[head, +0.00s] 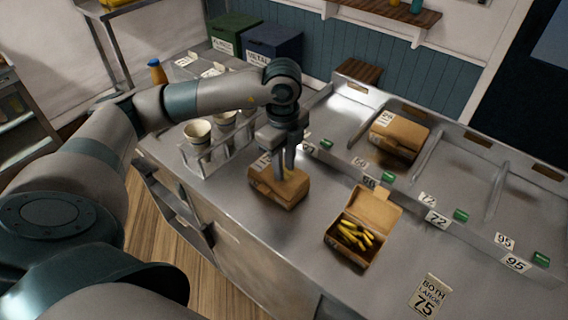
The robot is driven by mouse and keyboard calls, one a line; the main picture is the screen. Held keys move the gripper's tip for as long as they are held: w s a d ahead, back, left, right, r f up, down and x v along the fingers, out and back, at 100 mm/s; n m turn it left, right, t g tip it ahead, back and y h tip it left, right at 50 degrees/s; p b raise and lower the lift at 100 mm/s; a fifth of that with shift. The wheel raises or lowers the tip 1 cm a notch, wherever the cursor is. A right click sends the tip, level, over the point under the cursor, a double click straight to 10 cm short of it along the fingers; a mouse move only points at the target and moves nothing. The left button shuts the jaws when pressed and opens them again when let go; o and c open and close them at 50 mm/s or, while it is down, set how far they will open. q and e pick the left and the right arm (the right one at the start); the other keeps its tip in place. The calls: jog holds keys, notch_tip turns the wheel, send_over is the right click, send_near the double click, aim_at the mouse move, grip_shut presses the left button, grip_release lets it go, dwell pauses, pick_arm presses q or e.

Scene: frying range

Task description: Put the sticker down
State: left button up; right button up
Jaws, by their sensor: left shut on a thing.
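My left gripper (285,172) reaches in from the left and points down over a closed brown carton (285,193) on the steel counter. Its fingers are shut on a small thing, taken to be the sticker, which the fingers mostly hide. The fingertips are at the carton's lid; I cannot tell whether they touch it. A white printed label (263,162) shows at the carton's back left, partly behind the gripper. My right gripper is not in view.
An open carton of yellow fries (355,235) stands to the right. Another closed carton (398,135) sits in a divided bay behind. A rack with paper cups (197,134) is at left. Bare counter (310,222) separates the two front cartons.

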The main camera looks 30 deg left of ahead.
pick_arm(q)
jog(key=shift+s+d+f+b, duration=0.1)
jog(key=shift+s+f+b, duration=0.15)
jog(key=shift+f+b, duration=0.25)
jog(key=o, duration=1)
jog(key=shift+f, duration=0.2)
jog(key=shift+w+r+p, duration=0.1)
jog(key=shift+r+p, duration=0.5)
jog(key=shift+p, duration=0.15)
jog(key=shift+w+r+b, duration=0.1)
jog(key=shift+r+b, duration=0.15)
jog(key=shift+b, duration=0.15)
notch_tip(320, 180, up, 12)
jog(key=b, duration=0.3)
